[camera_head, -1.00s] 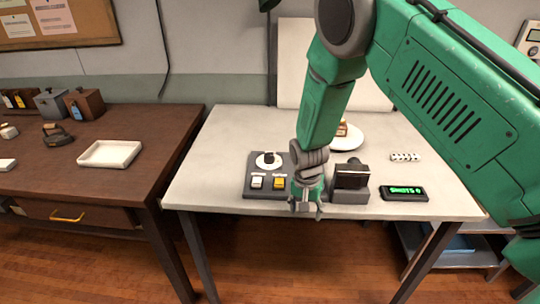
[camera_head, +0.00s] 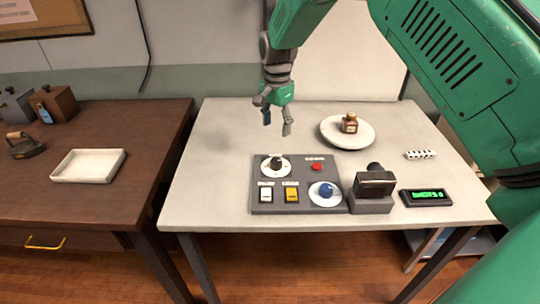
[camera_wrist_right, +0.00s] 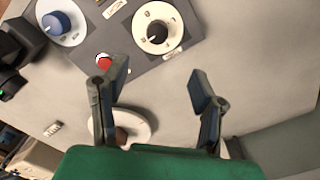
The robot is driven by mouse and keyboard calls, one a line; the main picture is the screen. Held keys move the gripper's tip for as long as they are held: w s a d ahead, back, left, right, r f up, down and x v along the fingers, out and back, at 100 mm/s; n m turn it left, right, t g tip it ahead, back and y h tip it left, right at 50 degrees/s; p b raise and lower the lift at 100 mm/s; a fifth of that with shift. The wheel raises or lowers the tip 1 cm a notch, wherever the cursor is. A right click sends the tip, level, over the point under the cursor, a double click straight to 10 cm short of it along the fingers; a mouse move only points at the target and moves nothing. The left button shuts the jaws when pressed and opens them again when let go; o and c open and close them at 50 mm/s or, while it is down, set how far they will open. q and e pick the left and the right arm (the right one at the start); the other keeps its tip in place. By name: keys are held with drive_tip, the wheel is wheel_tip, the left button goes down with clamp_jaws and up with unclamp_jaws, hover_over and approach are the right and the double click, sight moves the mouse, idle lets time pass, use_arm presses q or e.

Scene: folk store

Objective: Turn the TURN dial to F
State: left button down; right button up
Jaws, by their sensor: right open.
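A grey control panel (camera_head: 300,200) lies on the white table and carries two dials. One dial (camera_head: 275,165) has a black knob on a white disc with small marks; it also shows in the right wrist view (camera_wrist_right: 157,30). The other dial (camera_head: 326,192) has a blue knob on a white disc and shows at the upper left of the wrist view (camera_wrist_right: 58,22). The labels are too small to tell which says TURN. My right gripper (camera_head: 277,124) is open and empty, raised beyond the panel's far edge and apart from the black knob. My left gripper is not in view.
The panel also has a red button (camera_head: 317,167), a white switch (camera_head: 266,195) and a yellow switch (camera_head: 292,195). A camera-like block (camera_head: 372,190) stands right beside it. The table's left part is clear.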

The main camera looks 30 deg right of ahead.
hover_over(276, 160)
drive_tip(key=f, duration=0.4)
drive_tip(key=shift+s+a+f, duration=0.2)
drive_tip(key=shift+s+a, duration=0.05)
drive_tip(key=shift+a, duration=0.05)
drive_tip(key=f, duration=0.5)
drive_tip(key=d+f+p, duration=0.1)
drive_tip(key=f, duration=0.1)
drive_tip(key=shift+w+f, duration=0.25)
drive_tip(key=shift+f, duration=0.55)
drive_tip(key=shift+a, duration=0.4)
drive_tip(key=c, duration=1.1)
drive_tip(key=shift+d, duration=0.15)
